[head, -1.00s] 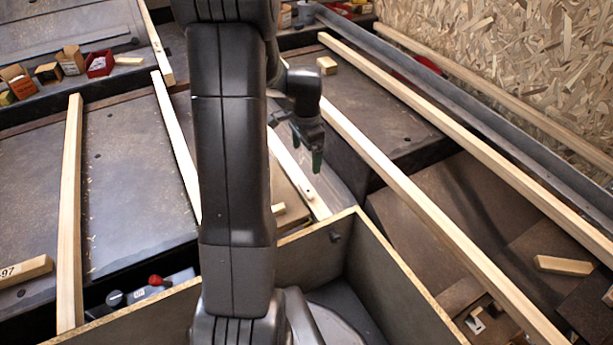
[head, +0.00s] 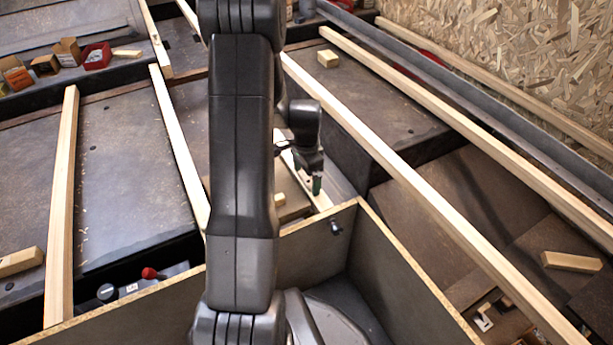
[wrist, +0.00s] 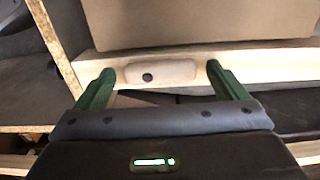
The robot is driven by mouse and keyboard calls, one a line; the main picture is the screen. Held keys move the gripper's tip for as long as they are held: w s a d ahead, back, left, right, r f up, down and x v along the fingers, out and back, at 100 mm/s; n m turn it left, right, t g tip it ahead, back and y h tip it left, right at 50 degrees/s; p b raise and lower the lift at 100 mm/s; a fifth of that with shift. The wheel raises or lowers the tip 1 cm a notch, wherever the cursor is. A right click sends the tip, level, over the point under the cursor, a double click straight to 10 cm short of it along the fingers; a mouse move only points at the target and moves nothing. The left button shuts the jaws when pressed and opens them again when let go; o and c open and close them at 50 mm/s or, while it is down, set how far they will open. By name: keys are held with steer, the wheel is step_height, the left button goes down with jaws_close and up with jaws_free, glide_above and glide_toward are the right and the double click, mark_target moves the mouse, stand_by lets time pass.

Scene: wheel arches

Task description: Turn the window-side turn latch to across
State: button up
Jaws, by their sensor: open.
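The turn latch (wrist: 172,70) is a small rounded oblong of pale wood with a dark pivot spot left of its middle. In the wrist view it lies lengthwise along a pale wooden rail (wrist: 270,61). My gripper (wrist: 160,72) is open, with one green finger beyond each end of the latch; I cannot tell whether either finger touches it. In the head view my gripper (head: 316,186) is low over the rail (head: 321,200), just behind the dark box's rim. I cannot make out the latch there.
A dark open-topped box (head: 410,268) with a raw wood rim stands close in front of my gripper. Long pale battens (head: 400,170) run along both sides. A brown panel (wrist: 180,25) rises behind the latch. A loose wood block (head: 571,261) lies at the right.

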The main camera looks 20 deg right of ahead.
steer(key=c, duration=1)
steer(key=n, duration=0.1)
steer(key=n+p, duration=0.1)
steer(key=n, duration=0.1)
steer(key=n+p, duration=0.1)
steer(key=shift+a+r+n, duration=0.15)
steer(key=shift+a+n, duration=0.1)
steer(key=shift+n, duration=0.05)
steer(key=n, duration=0.1)
steer(key=n+p, duration=0.1)
steer(key=n, duration=0.2)
steer(key=shift+s+a+n+p, duration=0.2)
steer(key=shift+s+n+p, duration=0.05)
steer(key=shift+n+p, duration=0.05)
steer(key=n, duration=0.2)
steer(key=n+p, duration=0.1)
steer(key=n, duration=0.1)
steer(key=shift+s+a+n, duration=0.1)
steer(key=shift+s+n, duration=0.1)
steer(key=shift+n, duration=0.1)
steer(key=shift+s+n+p, duration=0.15)
steer(key=shift+n, duration=0.9)
steer(key=shift+s+n+p, duration=0.1)
steer(key=shift+n+p, duration=0.05)
steer(key=shift+n, duration=0.9)
